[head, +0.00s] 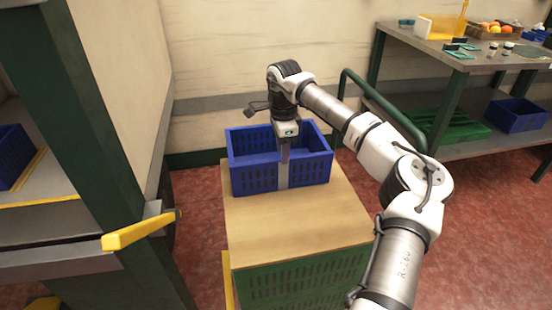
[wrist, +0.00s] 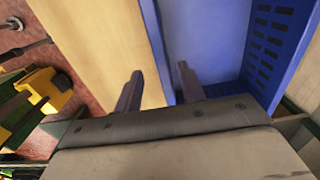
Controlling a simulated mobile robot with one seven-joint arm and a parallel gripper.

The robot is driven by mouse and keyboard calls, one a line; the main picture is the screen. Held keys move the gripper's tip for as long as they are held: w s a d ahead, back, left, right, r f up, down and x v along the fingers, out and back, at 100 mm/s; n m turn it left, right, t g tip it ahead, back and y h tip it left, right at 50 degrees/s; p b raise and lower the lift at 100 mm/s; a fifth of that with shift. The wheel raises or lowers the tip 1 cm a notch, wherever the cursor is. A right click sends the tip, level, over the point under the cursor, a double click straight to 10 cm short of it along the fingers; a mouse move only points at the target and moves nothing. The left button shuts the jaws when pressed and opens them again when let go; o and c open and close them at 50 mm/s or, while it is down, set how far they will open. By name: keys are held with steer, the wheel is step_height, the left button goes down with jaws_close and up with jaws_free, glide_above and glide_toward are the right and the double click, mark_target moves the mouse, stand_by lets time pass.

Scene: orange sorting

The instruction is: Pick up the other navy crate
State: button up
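A navy crate (head: 250,178) with slotted walls stands upright on a wooden-topped stand; it looks empty where I can see in. My gripper (head: 284,178) points down at its near wall, with one finger in front of the wall. The other finger is hidden in the head view. In the wrist view my gripper (wrist: 159,74) has its fingers apart, one on each side of the crate wall (wrist: 157,45), with small gaps showing. A second navy crate (head: 516,116) sits on the lower shelf at right. Part of another navy crate (head: 12,157) shows on the left shelf.
The wooden top (head: 290,222) is bare in front of the crate. A green crate (head: 445,125) lies on the right lower shelf. A workbench (head: 430,48) with fruit is above it. A green post and yellow bar (head: 140,230) stand close at left.

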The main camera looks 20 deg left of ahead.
step_height(320, 180, down, 5)
steer(key=shift+w+f, duration=0.1)
steer(key=shift+w, duration=0.05)
steer(key=shift+c, duration=0.3)
jaws_close()
stand_by(1.1)
